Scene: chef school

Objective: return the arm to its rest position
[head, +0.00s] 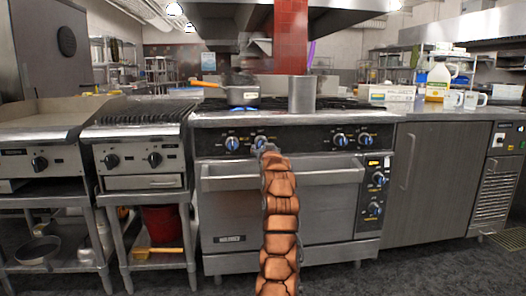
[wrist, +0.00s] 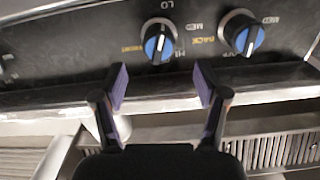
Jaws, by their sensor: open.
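My gripper (head: 265,148) is at the end of my orange-brown arm, stretched forward to the front of the steel stove. In the wrist view my gripper (wrist: 160,88) has its two purple-padded fingers apart, with nothing between them. Just beyond the fingertips is the dark control panel with a blue and black knob (wrist: 159,42) and a second knob (wrist: 243,36) to its right. The fingers look clear of both knobs. In the head view my arm hides part of the oven door.
The stove (head: 225,240) has an oven handle (head: 225,182) jutting out below the panel. A pan (head: 242,96) and a tall pot (head: 302,95) stand on top. Griddle stands are at left, a steel cabinet (head: 430,190) at right. Dark floor lies in front.

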